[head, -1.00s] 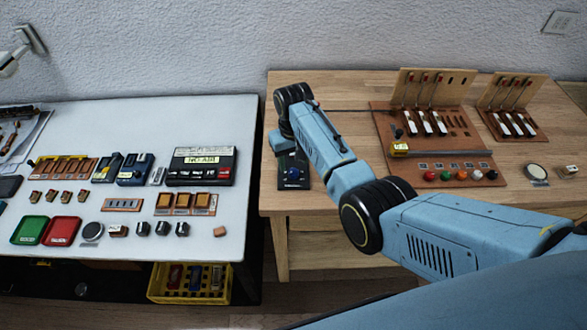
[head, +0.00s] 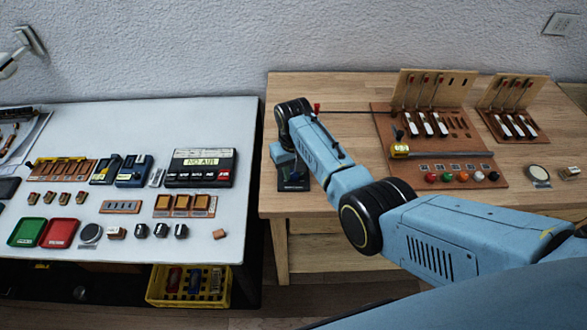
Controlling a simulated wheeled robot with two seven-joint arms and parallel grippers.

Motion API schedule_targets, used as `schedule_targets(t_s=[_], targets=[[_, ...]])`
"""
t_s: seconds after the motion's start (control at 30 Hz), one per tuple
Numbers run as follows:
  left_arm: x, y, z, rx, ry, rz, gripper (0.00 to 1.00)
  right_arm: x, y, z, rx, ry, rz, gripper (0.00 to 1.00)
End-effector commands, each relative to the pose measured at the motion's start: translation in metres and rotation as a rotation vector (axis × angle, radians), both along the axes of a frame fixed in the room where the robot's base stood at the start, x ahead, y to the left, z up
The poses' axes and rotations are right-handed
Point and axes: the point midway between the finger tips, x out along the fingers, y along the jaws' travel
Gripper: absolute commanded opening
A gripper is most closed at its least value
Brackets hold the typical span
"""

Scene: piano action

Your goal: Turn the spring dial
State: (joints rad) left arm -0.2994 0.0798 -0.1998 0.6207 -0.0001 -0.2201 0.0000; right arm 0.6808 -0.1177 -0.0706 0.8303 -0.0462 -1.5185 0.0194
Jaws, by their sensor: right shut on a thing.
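A small dark panel (head: 293,186) lies at the left end of the wooden table, and I take it to be the base of the spring dial. My right arm reaches across the table from the lower right. My right gripper (head: 290,172) points down over this panel. It is shut on the dial's small knob, though the wrist and forearm hide most of the fingers and the contact. A small red tip (head: 317,108) shows just behind my forearm. My left gripper is not in view.
The wooden table (head: 350,88) carries a brown board (head: 460,150) with levers and coloured knobs, and a smaller lever board (head: 515,128). A thin rod lies behind my forearm. The white table (head: 130,232) at left holds trays, blocks and devices; a yellow crate (head: 160,292) stands below.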

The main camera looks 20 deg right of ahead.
Motion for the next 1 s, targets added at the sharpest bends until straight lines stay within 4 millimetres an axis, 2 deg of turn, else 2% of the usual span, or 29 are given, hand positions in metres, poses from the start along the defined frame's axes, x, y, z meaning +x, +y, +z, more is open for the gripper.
schedule_targets(t_s=[0.4, 0.7, 0.73, 0.87, 1.0], targets=[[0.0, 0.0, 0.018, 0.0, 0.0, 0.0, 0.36, 0.001, 0.0, 0.002, -0.001, -0.001, -0.219, 0.04], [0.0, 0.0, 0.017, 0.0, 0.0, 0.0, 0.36, 0.001, 0.0, 0.001, -0.001, -0.002, -0.228, 0.04], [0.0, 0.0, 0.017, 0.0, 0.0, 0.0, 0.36, 0.001, 0.0, 0.001, -0.001, -0.002, -0.228, 0.31], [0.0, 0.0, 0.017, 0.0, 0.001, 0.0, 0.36, 0.001, 0.0, 0.0, -0.001, -0.002, -0.227, 0.48], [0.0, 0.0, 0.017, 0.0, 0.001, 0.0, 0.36, 0.001, 0.0, 0.0, -0.001, -0.001, -0.227, 0.49]])
